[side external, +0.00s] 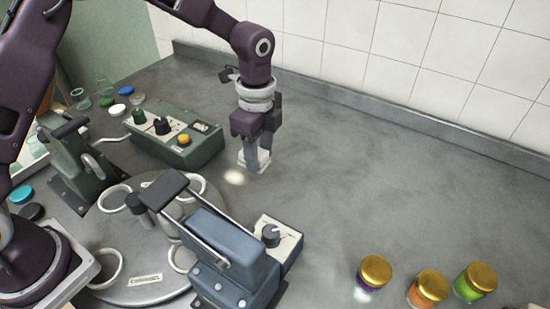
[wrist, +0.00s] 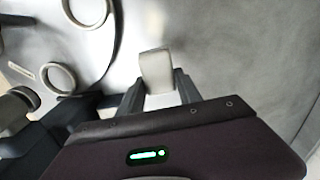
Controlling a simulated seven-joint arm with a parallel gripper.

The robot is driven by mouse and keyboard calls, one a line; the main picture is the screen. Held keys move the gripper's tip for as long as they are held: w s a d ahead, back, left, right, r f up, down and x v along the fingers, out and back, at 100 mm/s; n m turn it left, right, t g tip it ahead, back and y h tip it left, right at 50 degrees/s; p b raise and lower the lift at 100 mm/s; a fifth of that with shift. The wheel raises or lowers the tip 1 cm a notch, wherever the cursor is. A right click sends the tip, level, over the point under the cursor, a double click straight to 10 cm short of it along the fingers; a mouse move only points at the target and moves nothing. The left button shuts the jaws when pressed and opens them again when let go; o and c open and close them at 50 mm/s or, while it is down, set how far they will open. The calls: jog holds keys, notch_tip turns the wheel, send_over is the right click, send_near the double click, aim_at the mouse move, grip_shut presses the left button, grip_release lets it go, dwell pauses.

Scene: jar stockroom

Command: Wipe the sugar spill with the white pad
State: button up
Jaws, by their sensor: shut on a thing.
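The white pad (side external: 262,158) is between the fingers of my gripper (side external: 256,165), low over the grey counter in the side view. My gripper is shut on it. The pad also shows in the wrist view (wrist: 156,70), sticking out between the two fingers (wrist: 158,95). The sugar spill (side external: 235,177) is a small pale patch on the counter, just left of and nearer the camera than the pad. I cannot tell whether the pad touches the counter. I cannot make out the spill in the wrist view.
A green control box (side external: 175,137) stands left of my gripper. A round turntable with rings (side external: 150,290) and a blue-grey clamp device (side external: 225,255) are in front. Three gold-lidded jars (side external: 428,288) stand at the lower right. The counter to the right is clear up to the tiled wall.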

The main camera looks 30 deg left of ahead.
aim_at(252, 186)
jog(key=a, duration=0.3)
jog(key=shift+w+f, duration=0.1)
jog(key=shift+f, duration=4.1)
jog(key=shift+a+f, duration=0.15)
jog(key=shift+a, duration=0.15)
jog(key=shift+c, duration=0.7)
jog(key=shift+a, duration=3.4)
jog(key=shift+d, duration=3.8)
jog(key=shift+a+r, duration=0.1)
jog(key=shift+r, duration=3.9)
